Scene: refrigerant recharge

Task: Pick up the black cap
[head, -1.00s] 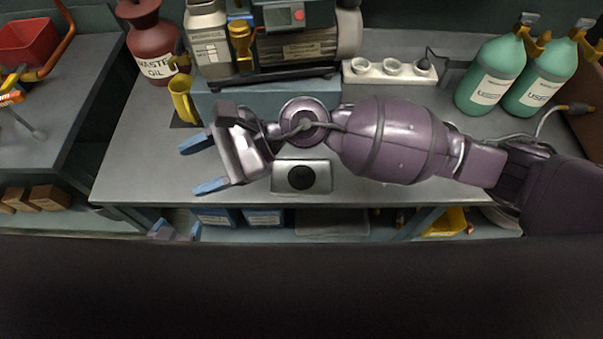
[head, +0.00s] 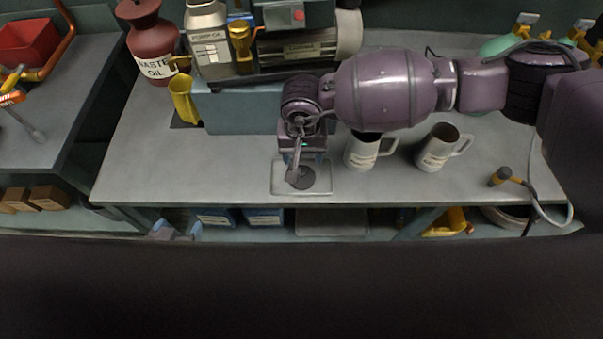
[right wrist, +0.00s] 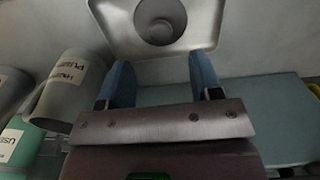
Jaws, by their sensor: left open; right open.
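The black cap (head: 307,181) is a dark round disc on a small metal tray (head: 280,190) near the front edge of the workbench. My right gripper (head: 303,158) points down over the tray's back part, open and empty, and partly hides the cap. In the right wrist view the cap (right wrist: 160,20) sits at the top, in the tray's recess, in front of and between the two blue fingertips of the right gripper (right wrist: 162,76). The fingers look apart from the cap. My left gripper (head: 175,231) is open and low, in front of the bench edge, with only its fingertips showing.
Two labelled mugs (head: 361,153) (head: 437,152) stand right of the tray. A vacuum pump (head: 300,50) on a blue-grey block (head: 240,112) is behind it. A yellow jug (head: 183,100) stands left. A hose with a black-and-yellow fitting (head: 502,177) lies right. The bench left of the tray is clear.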

